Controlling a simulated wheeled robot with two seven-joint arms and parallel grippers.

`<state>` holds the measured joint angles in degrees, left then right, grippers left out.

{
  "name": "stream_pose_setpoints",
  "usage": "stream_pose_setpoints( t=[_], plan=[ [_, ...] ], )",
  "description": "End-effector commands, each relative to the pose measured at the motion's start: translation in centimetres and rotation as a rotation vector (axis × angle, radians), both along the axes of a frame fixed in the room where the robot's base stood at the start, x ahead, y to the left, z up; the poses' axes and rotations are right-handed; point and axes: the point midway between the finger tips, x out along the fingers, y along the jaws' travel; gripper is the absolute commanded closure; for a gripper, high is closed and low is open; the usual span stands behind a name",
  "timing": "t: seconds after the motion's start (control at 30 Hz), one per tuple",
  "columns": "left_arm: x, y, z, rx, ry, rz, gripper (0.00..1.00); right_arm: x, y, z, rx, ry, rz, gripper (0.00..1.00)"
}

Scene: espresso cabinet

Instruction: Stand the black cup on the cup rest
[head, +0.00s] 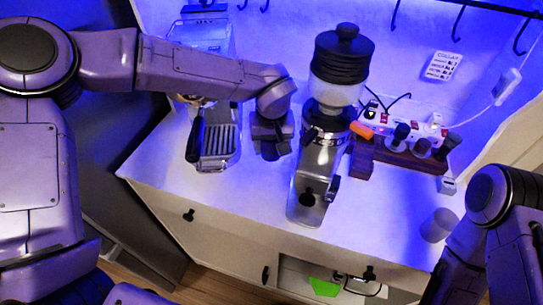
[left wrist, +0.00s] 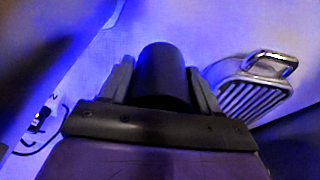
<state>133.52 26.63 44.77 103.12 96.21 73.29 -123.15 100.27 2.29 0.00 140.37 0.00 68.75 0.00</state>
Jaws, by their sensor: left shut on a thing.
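My left gripper (head: 271,148) hangs over the white counter between the espresso machine and the grinder. In the left wrist view the left gripper (left wrist: 162,75) is shut on the black cup (left wrist: 163,70), one finger on each side. In the head view my wrist and fingers mostly hide the cup, and its height above the counter is hard to judge. The slatted metal cup rest (head: 219,148) is left of the gripper. The cup rest also shows in the left wrist view (left wrist: 252,98), right of the cup and apart from it. Only links of my right arm show.
The grinder (head: 322,150), with its black lid, stands close right of my left gripper. A black-handled portafilter (head: 195,138) juts out beside the cup rest. The counter's front left is clear.

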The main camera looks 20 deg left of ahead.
Motion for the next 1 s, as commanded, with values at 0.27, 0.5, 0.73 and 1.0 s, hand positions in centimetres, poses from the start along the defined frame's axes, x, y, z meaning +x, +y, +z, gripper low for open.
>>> stream_pose_setpoints(
  t=[0.27, 0.5, 0.73, 1.0],
  plan=[
    [0.0, 0.0, -3.8, 0.003, 0.003, -0.001, 0.71, 0.0, 0.0, 0.5, 0.000, 0.000, 0.000, 0.57],
    [0.0, 0.0, -5.2, 0.000, -0.001, 0.000, 0.71, 0.0, 0.0, 0.5, 0.000, 0.000, 0.000, 0.57],
    [0.0, 0.0, -5.5, 0.001, -0.001, 0.000, 0.35, 0.0, 0.0, 0.6, 0.000, 0.000, 0.000, 0.57],
    [0.0, 0.0, -5.5, 0.001, -0.001, 0.000, 0.13, 0.0, 0.0, 0.6, 0.000, 0.000, 0.000, 0.57]
  ],
)
